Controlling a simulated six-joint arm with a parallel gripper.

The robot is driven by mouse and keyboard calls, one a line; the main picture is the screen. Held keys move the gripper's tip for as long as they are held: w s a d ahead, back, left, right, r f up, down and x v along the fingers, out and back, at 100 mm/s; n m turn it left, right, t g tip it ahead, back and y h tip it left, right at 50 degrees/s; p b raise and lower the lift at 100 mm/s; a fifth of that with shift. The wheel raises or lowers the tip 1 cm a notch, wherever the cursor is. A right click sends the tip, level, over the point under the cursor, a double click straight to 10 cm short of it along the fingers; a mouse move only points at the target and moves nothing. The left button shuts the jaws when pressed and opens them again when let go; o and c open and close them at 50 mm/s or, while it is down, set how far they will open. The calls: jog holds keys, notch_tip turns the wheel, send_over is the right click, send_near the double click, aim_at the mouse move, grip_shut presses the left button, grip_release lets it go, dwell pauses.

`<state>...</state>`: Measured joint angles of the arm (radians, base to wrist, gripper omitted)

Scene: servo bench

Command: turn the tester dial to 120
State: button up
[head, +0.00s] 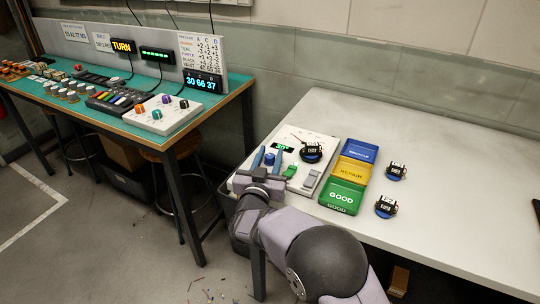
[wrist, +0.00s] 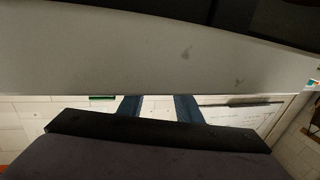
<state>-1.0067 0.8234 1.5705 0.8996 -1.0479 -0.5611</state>
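The tester (head: 322,180) is a pale panel at the left end of the white table. Its small green-lit display (head: 283,148) is too small to read surely. A blue round dial (head: 269,158) shows between the two blue fingers of my gripper (head: 271,151). The fingers stand apart on either side of it; whether they touch it I cannot tell. In the wrist view the fingers (wrist: 158,106) are also apart, with a pale gap between them, and the dial cannot be made out. A dark servo (head: 312,152) sits on the tester's upper right.
Blue, yellow and green trays (head: 343,193) stand right of the tester; the green one reads GOOD. Two servos (head: 397,170) (head: 386,206) lie beyond them. The table's right side is mostly clear. A separate green-topped bench (head: 217,99) with panels and displays stands at left.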

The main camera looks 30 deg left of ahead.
jog(key=shift+c, duration=0.7)
jog(key=c, duration=0.6)
jog(key=shift+c, duration=0.2)
jog(key=shift+m+h+p, duration=0.4)
jog(key=shift+h, duration=0.2)
jog(key=shift+s+m+t+h+p, duration=0.1)
jog(key=shift+m+t+h+p, duration=0.3)
jog(key=shift+m+h, duration=0.75)
jog(key=shift+f+m+h, duration=0.15)
jog(key=shift+m+h, duration=0.5)
jog(key=shift+h, duration=1)
jog(key=shift+m+g+h+b, duration=0.3)
jog(key=shift+m+h+b, duration=0.15)
jog(key=shift+h, duration=0.15)
jog(key=shift+m+h, duration=0.35)
jog(key=shift+h, duration=0.25)
